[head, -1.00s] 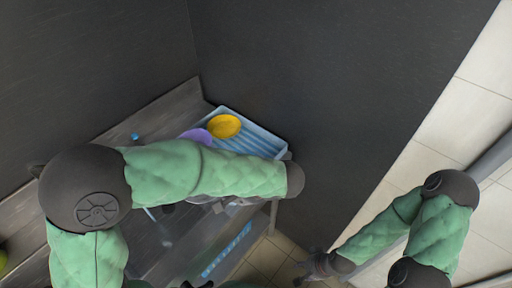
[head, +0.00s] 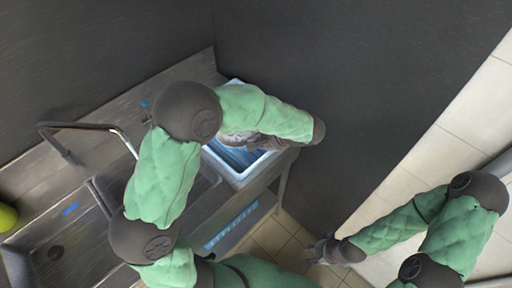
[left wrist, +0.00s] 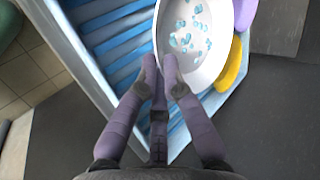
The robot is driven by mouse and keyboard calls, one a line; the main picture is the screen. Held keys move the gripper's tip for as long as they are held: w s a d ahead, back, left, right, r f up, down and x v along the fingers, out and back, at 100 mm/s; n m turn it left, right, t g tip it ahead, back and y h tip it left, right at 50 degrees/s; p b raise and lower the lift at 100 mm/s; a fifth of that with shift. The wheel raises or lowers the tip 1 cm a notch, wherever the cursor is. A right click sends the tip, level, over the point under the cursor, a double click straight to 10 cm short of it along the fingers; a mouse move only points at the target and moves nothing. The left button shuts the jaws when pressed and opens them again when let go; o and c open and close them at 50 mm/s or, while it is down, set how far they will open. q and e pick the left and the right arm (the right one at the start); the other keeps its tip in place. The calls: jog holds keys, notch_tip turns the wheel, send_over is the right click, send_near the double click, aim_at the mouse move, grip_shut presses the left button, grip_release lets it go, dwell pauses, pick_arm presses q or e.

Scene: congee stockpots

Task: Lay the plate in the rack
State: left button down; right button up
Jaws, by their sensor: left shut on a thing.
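A white plate (left wrist: 192,40) with blue spots shows in the left wrist view. My left gripper (left wrist: 160,72) is shut on its near rim. The light-blue ribbed rack (left wrist: 97,62) lies below and to the left of the plate in that view. I cannot tell whether the plate touches the rack. In the head view the rack (head: 238,172) is at the counter's far right end, and my left arm covers part of it and the plate. My right gripper (head: 318,251) hangs low at the right, away from the rack, and its fingers are too small to read.
A yellow dish (left wrist: 232,68) and a purple dish (left wrist: 244,14) sit beside the white plate in the left wrist view. In the head view, a tap (head: 85,128) rises over the sink at the left. A dark wall stands behind the counter.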

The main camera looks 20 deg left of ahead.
aim_at(256, 152)
pick_arm(q)
jog(key=shift+w+a+f, duration=0.15)
jog(key=shift+w+f, duration=0.35)
jog(key=shift+f, duration=0.2)
jog(key=f, duration=0.1)
jog(key=f+b, duration=0.1)
jog(key=f, duration=0.1)
jog(key=shift+w+f, duration=0.3)
jog(key=shift+f+b, duration=0.1)
jog(key=shift+b, duration=0.25)
jog(key=c, duration=1.4)
grip_release()
